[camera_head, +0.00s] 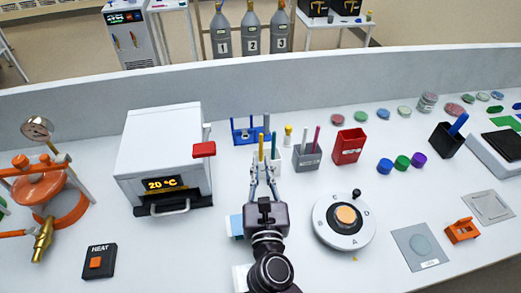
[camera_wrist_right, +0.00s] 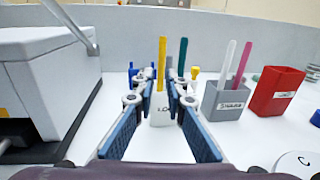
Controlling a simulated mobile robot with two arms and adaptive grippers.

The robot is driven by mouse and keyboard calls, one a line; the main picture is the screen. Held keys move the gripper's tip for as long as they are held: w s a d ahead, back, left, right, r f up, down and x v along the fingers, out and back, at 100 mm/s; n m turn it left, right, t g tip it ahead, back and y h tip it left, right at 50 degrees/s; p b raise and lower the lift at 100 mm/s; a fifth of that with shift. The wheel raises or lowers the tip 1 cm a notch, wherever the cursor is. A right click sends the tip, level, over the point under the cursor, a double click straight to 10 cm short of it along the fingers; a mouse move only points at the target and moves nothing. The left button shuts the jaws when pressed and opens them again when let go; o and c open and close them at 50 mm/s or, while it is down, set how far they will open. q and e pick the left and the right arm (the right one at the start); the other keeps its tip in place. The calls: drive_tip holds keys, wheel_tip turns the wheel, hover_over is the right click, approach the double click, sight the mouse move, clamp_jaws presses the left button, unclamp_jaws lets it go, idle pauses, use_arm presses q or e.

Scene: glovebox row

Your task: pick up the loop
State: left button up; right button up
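Two thin sticks, one yellow (camera_wrist_right: 162,62) and one teal (camera_wrist_right: 182,56), stand upright in a small white holder (camera_wrist_right: 160,112). Its label is partly covered and seems to start with "LO"; I cannot tell which stick is the loop. In the head view the yellow stick (camera_head: 261,148) and teal stick (camera_head: 273,146) rise just beyond my right gripper (camera_head: 264,172). In the right wrist view my right gripper (camera_wrist_right: 161,88) is open, its blue-padded fingers to either side of the holder. I see nothing held in it. My left gripper is not in view.
A grey holder (camera_head: 307,156) with a white and a pink stick and a red bin (camera_head: 349,147) stand to the right. A blue rack (camera_head: 242,134) is behind. A white oven (camera_head: 160,153) is left, and a round dial device (camera_head: 344,232) is right of my arm.

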sight(261, 146)
drive_tip(key=shift+w+r+p, duration=0.25)
drive_tip(key=shift+w+p, duration=0.05)
drive_tip(key=shift+w, duration=0.45)
drive_tip(key=shift+w+r+p, duration=0.15)
drive_tip(key=shift+w+p, duration=0.2)
drive_tip(key=shift+w, duration=0.35)
drive_tip(key=w+p, duration=0.1)
drive_tip(key=w, duration=0.3)
drive_tip(key=shift+w+a, duration=0.1)
drive_tip(key=shift+w, duration=0.1)
clamp_jaws()
wheel_tip(261, 146, up, 10)
drive_tip(key=p, duration=0.3)
